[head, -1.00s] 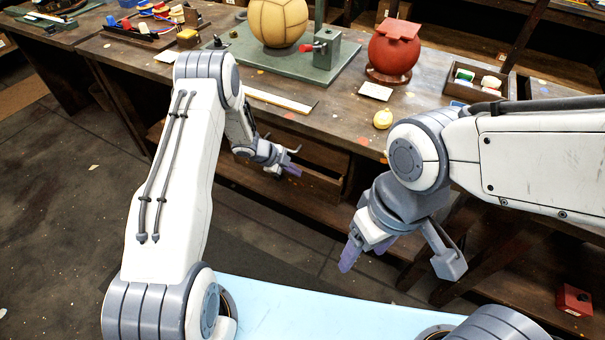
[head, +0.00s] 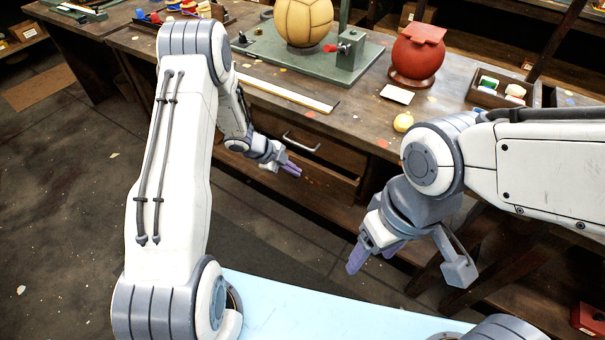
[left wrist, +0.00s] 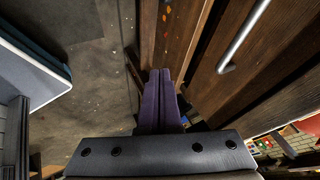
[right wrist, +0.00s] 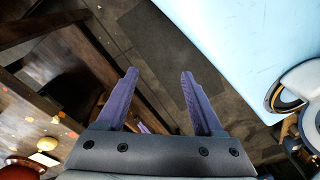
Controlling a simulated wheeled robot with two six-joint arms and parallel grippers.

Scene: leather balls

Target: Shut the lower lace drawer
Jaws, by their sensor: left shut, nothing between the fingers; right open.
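The drawer (head: 325,157) under the workbench has a dark wooden front and a silver bar handle (head: 300,142). In the left wrist view the handle (left wrist: 245,36) lies at upper right on the drawer front. My left gripper (head: 293,169) is shut and empty, just in front of and below the handle, apart from it. Its purple fingers (left wrist: 161,75) are together in the left wrist view. My right gripper (head: 374,256) is open and empty, clear of the bench; its spread fingers also show in the right wrist view (right wrist: 160,76).
The workbench top (head: 375,122) holds a tan ball (head: 304,22) on a green stand, a red ball (head: 416,58), a small yellow ball (head: 403,121) and a tray of spools (head: 503,92). A red box (head: 588,319) is at lower right.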

